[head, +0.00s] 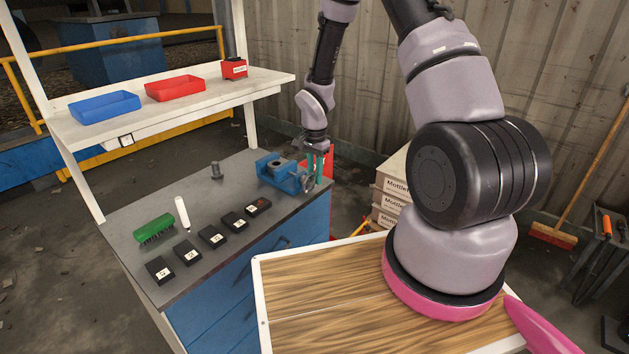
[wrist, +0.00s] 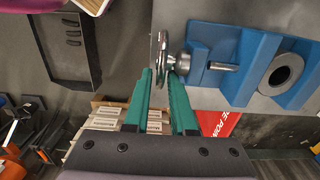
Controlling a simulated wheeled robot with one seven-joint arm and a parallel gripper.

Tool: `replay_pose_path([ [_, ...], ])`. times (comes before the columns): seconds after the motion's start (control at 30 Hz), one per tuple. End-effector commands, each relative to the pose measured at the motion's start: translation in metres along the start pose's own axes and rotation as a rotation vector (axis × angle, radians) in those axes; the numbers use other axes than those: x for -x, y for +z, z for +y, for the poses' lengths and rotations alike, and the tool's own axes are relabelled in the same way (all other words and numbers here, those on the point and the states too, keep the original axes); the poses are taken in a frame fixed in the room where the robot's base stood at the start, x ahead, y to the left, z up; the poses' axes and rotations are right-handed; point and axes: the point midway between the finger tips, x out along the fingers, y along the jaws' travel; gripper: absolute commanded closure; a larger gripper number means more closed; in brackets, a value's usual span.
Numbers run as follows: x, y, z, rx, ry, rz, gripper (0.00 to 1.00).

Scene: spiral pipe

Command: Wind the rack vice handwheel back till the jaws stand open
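The blue vice (head: 279,171) is mounted at the back right corner of the grey bench top. In the wrist view, its blue body (wrist: 231,45) fills the upper right. The metal handwheel (wrist: 160,58) shows nearly edge-on at the vice's left end, on a short hub. My gripper (head: 318,168) points down beside the vice in the head view. In the wrist view, its teal fingers (wrist: 161,80) stand on either side of the handwheel's lower rim, seemingly with slim gaps.
A green brush (head: 154,228), a white bottle (head: 182,212), several black labelled boxes (head: 211,237) and a grey peg (head: 215,169) are on the bench. Blue (head: 104,106) and red (head: 174,88) trays sit on the shelf above. Stacked cartons (head: 391,188) stand right of the bench.

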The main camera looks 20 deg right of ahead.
Motion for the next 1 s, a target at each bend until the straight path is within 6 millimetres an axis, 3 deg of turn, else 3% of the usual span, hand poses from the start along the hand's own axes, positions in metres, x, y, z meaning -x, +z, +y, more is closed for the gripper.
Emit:
replay_pose_path([
  [0.2, -0.019, 0.000, 0.000, 0.001, -0.001, 0.000, 0.76],
  [0.5, -0.021, 0.000, 0.000, 0.000, -0.001, 0.001, 0.76],
  [0.57, -0.021, 0.000, 0.000, 0.000, -0.001, 0.001, 0.99],
  [1.0, -0.019, 0.001, -0.001, 0.004, -0.001, 0.028, 1.00],
])
